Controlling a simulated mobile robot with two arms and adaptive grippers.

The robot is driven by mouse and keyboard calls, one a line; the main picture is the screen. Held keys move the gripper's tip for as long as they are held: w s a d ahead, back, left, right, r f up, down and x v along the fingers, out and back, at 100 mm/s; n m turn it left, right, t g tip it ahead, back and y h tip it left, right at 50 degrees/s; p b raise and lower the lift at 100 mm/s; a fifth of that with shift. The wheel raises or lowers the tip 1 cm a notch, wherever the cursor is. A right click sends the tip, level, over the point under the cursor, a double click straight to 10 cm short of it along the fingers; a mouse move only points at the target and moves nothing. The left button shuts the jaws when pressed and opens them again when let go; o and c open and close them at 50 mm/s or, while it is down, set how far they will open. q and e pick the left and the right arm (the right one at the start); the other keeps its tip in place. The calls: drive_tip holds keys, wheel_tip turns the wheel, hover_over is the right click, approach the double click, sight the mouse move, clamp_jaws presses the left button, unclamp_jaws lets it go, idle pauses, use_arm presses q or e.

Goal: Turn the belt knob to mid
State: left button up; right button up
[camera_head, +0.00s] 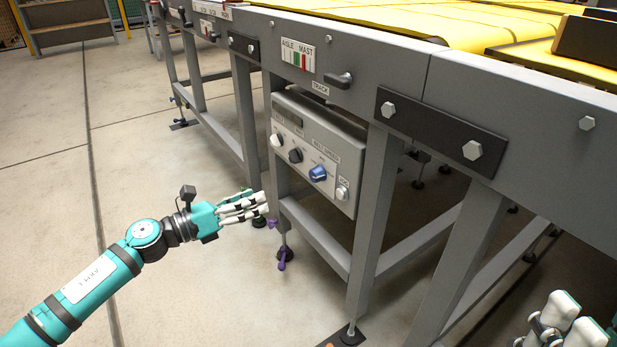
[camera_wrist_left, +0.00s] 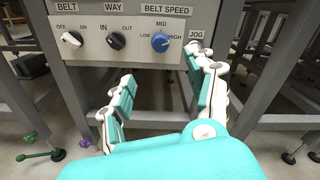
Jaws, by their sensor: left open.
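The blue belt speed knob (camera_head: 318,173) is on the front of a grey control box (camera_head: 312,130) under the conveyor frame. In the left wrist view the blue knob (camera_wrist_left: 160,42) sits among the labels LOW, MID and HIGH. I cannot surely read where it points. My left gripper (camera_head: 262,203) is below and left of the box in the head view, empty. In its wrist view the fingers (camera_wrist_left: 162,72) are spread below the knob, apart from it. My right gripper (camera_head: 562,318) is at the lower right corner, partly cut off.
A white knob (camera_wrist_left: 72,39) and a black knob (camera_wrist_left: 116,40) are left of the blue one, and a JOG button (camera_head: 342,193) is right of it. Grey frame legs (camera_head: 374,210) flank the box. The floor (camera_head: 180,280) in front is clear.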

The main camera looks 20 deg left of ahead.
sight(312, 175)
use_arm(q)
drive_tip(key=b+x, duration=0.1)
drive_tip(key=x, duration=1.4)
drive_tip(key=shift+w+d, duration=0.15)
drive_tip(key=c, duration=1.1)
drive_tip(key=shift+c, duration=0.2)
